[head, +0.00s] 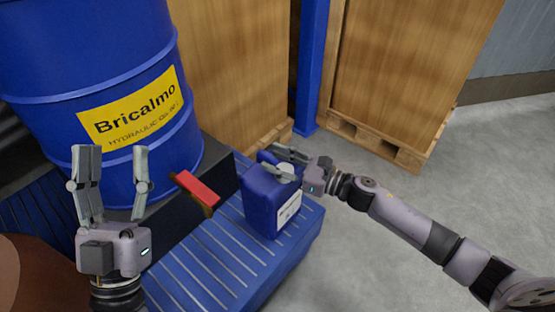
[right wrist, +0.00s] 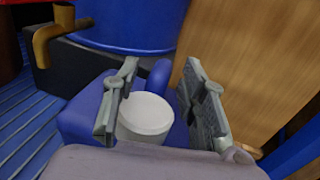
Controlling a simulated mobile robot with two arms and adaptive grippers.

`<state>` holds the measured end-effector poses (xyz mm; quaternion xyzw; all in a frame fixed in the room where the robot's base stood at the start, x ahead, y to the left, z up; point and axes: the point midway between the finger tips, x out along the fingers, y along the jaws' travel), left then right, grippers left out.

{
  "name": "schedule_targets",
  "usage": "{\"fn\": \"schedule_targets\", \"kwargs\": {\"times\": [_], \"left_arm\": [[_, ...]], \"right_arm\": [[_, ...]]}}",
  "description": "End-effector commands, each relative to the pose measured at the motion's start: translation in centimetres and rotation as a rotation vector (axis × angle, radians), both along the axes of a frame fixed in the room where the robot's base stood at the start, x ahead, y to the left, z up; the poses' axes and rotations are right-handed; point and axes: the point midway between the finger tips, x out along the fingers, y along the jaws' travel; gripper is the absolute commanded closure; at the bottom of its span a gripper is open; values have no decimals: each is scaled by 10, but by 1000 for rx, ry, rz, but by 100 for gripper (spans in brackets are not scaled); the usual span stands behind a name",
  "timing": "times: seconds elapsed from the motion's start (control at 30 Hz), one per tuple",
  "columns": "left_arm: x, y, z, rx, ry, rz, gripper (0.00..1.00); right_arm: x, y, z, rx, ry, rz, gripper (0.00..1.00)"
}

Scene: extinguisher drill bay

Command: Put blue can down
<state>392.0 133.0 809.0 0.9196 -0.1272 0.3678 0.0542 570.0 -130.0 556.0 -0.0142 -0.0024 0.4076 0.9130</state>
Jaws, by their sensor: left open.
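The blue can (head: 262,206), with a white label, stands upright on the blue ribbed deck (head: 213,262). My right gripper (head: 287,162) is at its top; the fingers partly hide the cap and handle. In the right wrist view, the fingers of my right gripper (right wrist: 160,85) stand apart, either side of the white cap (right wrist: 146,116) and the blue handle (right wrist: 158,76). Gaps seem to show beside the handle. My left gripper (head: 113,172) is open and empty, in front of the drum and away from the can.
A large blue drum (head: 85,40) with a yellow label stands on a dark block (head: 220,180) at the left. A red-handled brass tap (head: 198,188) sticks out near the can. Wooden crates (head: 400,70) and a blue post (head: 311,60) are behind. Grey floor (head: 400,225) is open at the right.

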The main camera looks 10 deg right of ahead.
Motion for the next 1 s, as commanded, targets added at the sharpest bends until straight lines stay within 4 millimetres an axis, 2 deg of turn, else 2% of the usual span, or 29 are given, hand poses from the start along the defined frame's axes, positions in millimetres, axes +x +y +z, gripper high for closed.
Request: {"fn": "schedule_targets", "kwargs": {"times": [0.33,0.4,0.8,1.0], "left_arm": [[2,-1,0,2,11,-1,48],[7,-2,-7,13,55,0,48],[23,-3,-28,55,195,9,48],[29,-3,-37,72,254,13,48]], "right_arm": [[0,0,1,0,0,0,60],[0,0,3,0,0,0,60],[-56,-62,1,0,5,-1,60],[-74,-82,2,-1,2,0,60]]}}
